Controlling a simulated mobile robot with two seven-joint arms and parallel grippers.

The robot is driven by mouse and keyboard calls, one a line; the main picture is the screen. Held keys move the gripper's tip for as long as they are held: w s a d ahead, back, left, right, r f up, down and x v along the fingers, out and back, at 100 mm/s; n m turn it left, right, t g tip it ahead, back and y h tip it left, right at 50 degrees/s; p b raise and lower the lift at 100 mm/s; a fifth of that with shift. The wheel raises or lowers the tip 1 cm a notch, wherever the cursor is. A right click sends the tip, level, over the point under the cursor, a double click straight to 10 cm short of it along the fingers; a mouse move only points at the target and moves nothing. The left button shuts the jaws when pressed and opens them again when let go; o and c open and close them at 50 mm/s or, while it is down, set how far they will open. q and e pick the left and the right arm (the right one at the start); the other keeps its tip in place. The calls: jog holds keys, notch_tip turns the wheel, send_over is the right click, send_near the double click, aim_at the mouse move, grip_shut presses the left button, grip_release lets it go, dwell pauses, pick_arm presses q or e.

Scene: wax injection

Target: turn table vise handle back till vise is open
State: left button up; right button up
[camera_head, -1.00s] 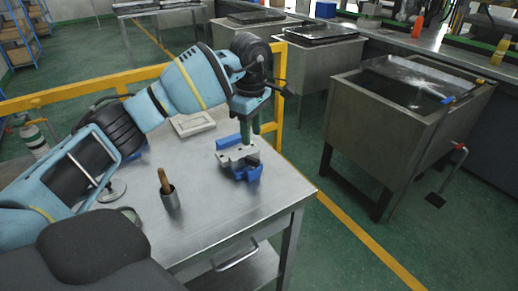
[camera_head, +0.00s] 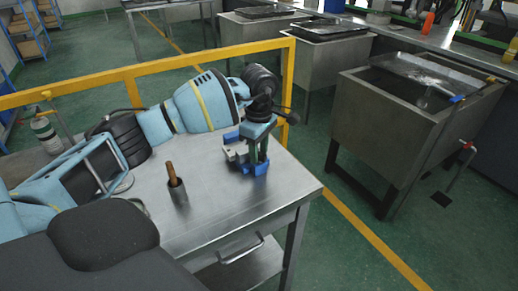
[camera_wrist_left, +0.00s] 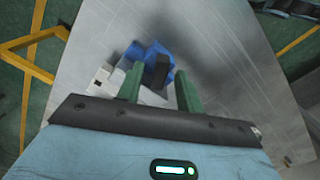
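The table vise (camera_head: 232,153), blue and light grey, stands near the back right of the steel table (camera_head: 215,205). My left gripper (camera_head: 255,155) points down beside the vise and partly covers it in the head view. In the left wrist view the vise (camera_wrist_left: 103,84) lies beyond and between my green fingers. These fingers stand apart, so the gripper (camera_wrist_left: 160,88) is open. A dark block (camera_wrist_left: 158,72) shows at the vise in the gap; I cannot tell whether it is the handle. My right gripper is not in view.
A yellow rail (camera_head: 140,72) runs behind the table. A steel tank (camera_head: 390,125) stands to the right across a floor gap.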

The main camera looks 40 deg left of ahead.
pick_arm(q)
jog(key=shift+c, duration=0.3)
grip_shut()
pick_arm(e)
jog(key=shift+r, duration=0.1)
pick_arm(q)
jog(key=n+p, duration=0.1)
jog(key=n, duration=0.2)
jog(key=shift+r+p, duration=0.2)
jog(key=shift+p, duration=0.2)
jog(key=n+p, duration=0.2)
jog(key=n, duration=0.2)
jog(key=shift+n, duration=0.4)
jog(key=n+p, duration=0.1)
jog(key=n, duration=0.2)
jog(key=shift+f+n, duration=0.15)
jog(key=shift+n, duration=0.55)
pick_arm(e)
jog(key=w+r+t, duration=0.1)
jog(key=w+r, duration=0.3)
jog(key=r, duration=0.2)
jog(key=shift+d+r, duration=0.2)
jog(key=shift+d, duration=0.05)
pick_arm(q)
jog(key=shift+p, duration=0.3)
